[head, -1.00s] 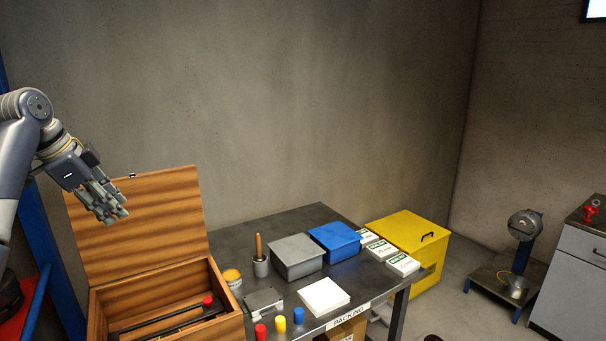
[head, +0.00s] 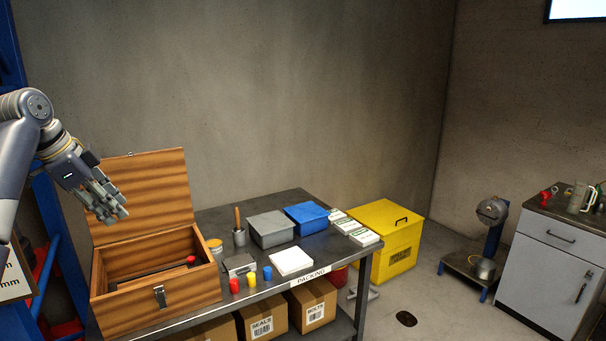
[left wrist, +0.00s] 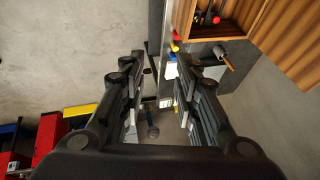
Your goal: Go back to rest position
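My left gripper (head: 112,205) is raised at the left of the head view, in front of the open lid of the wooden box. In the left wrist view its two fingers (left wrist: 157,100) stand apart with nothing between them, so it is open and empty. The wooden box (head: 160,296) sits on the packing table with its lid (head: 145,195) up. A dark bar and a red-knobbed part (head: 191,261) lie inside it. My right gripper is not in view.
The packing table (head: 330,248) carries a grey bin (head: 270,229), a blue bin (head: 307,217), white boxes and coloured caps. Cardboard boxes (head: 313,304) stand below.

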